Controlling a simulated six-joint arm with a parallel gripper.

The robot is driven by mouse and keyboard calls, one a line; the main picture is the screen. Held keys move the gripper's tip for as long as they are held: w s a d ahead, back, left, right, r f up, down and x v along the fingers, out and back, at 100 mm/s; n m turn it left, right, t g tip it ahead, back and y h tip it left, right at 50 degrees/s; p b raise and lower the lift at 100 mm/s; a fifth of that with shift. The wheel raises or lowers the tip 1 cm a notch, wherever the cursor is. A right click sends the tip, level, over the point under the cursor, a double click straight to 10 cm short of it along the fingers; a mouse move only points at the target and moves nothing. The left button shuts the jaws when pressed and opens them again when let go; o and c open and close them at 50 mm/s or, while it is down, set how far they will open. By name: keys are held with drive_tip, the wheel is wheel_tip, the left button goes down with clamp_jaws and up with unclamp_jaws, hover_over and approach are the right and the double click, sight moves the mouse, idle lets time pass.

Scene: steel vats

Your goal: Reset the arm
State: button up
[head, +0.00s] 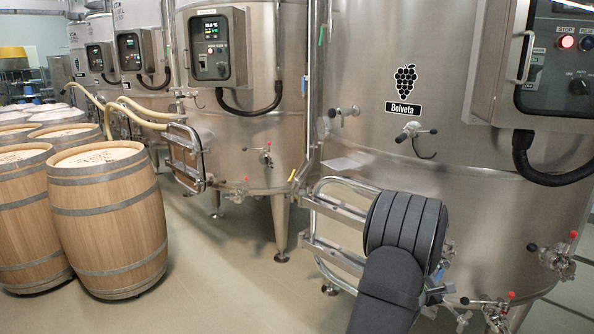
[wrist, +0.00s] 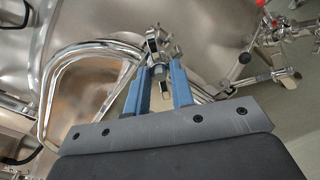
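My gripper (wrist: 160,68) shows in the wrist view with two blue fingers standing apart on a grey bar. A steel clamp fitting (wrist: 157,45) of the vat hatch shows between and just beyond the fingertips. I see no clear grip on it, though whether a finger touches it is hard to tell. In the head view my dark grey arm reaches toward the hatch frame (head: 318,214) of the vat (head: 400,165) labelled Belveta, and hides the gripper itself.
Chrome hatch tubing (wrist: 58,75) curves close on the left in the wrist view. Valves with red knobs (head: 556,257) stick out at lower right. A control box (head: 500,65) hangs upper right. Wooden barrels (head: 108,215) stand left; the floor (head: 230,265) between is clear.

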drive_tip(key=shift+w+d+m, duration=0.15)
drive_tip(key=shift+m, duration=1.1)
drive_tip(key=shift+w+d+m, duration=0.1)
drive_tip(key=shift+m, duration=1.1)
drive_tip(key=shift+w+d+m, duration=0.15)
drive_tip(key=shift+m, duration=1.1)
